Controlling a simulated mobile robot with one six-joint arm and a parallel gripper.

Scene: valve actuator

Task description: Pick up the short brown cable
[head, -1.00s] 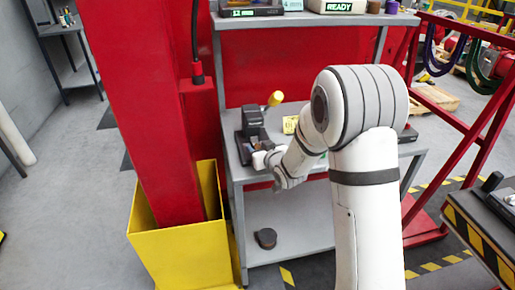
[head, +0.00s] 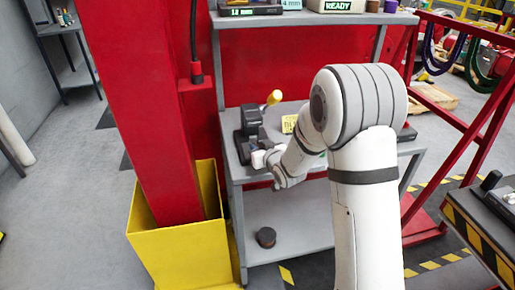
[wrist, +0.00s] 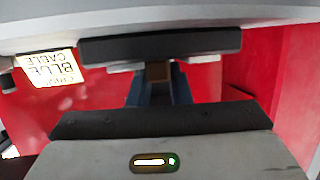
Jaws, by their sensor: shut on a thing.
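My gripper (wrist: 158,88) shows in the wrist view with its two dark blue fingers close together. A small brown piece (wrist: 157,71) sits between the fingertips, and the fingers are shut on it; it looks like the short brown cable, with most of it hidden. In the head view my gripper (head: 259,158) is small, at the front left of the middle shelf, just in front of a black device with a yellow-knobbed lever (head: 250,122). The cable cannot be made out clearly there.
A yellow "BLUE CABLE" label (wrist: 50,68) appears upside down in the wrist view. A red post (head: 140,100) in a yellow guard (head: 180,255) stands left of the grey shelf unit (head: 290,220). A dark round piece (head: 266,237) lies on the lower shelf.

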